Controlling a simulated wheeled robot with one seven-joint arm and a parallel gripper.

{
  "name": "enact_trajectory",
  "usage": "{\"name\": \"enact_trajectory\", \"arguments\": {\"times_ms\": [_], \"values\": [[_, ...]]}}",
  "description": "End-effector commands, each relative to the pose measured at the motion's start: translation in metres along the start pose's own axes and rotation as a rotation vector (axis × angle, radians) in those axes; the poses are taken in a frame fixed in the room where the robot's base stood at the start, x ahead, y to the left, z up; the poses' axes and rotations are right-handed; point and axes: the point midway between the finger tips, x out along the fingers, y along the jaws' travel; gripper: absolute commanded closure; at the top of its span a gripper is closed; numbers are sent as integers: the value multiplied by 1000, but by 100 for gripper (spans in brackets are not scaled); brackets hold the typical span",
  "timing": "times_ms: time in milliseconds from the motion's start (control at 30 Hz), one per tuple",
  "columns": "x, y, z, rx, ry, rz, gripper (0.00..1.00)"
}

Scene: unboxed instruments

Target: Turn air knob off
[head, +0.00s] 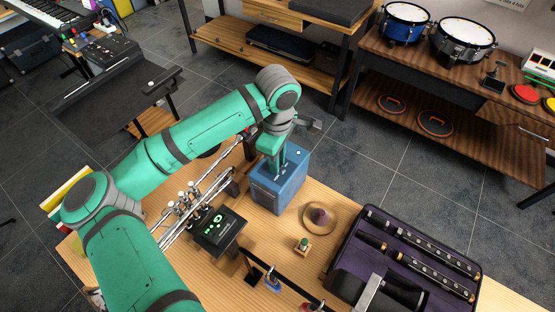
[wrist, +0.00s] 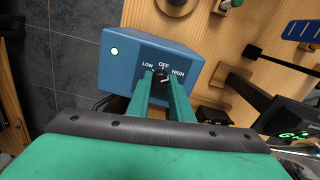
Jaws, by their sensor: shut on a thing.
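The air unit is a blue box (wrist: 185,50) whose face is labelled LOW, OFF and HIGH, with a lit green lamp. It also stands on the wooden table in the head view (head: 290,190). Its small black knob (wrist: 159,74) sits below the OFF label in the wrist view. A pale mark on the knob appears to lean toward the HIGH side. My gripper (wrist: 160,85) is shut on the knob, one green finger on each side, partly hiding it. In the head view, my gripper (head: 277,164) reaches down onto the box.
A round wooden piece (head: 319,217) and a small block with a green button (head: 303,245) are beside the box. A black device with a green display (head: 218,231) and metal-keyed instrument parts lie to its left. An open purple-lined case (head: 420,248) is at right.

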Motion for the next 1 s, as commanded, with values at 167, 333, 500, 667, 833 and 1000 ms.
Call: {"name": "enact_trajectory", "arguments": {"times_ms": [167, 333, 500, 667, 833, 1000], "values": [[0, 0, 0, -59, -1, 0, 100], [0, 0, 0, -170, 1, 0, 100], [-1, 0, -1, -322, 2, -1, 100], [-1, 0, -1, -475, 1, 0, 100], [-1, 0, -1, -634, 1, 1, 100], [-1, 0, 0, -776, 1, 0, 100]]}}
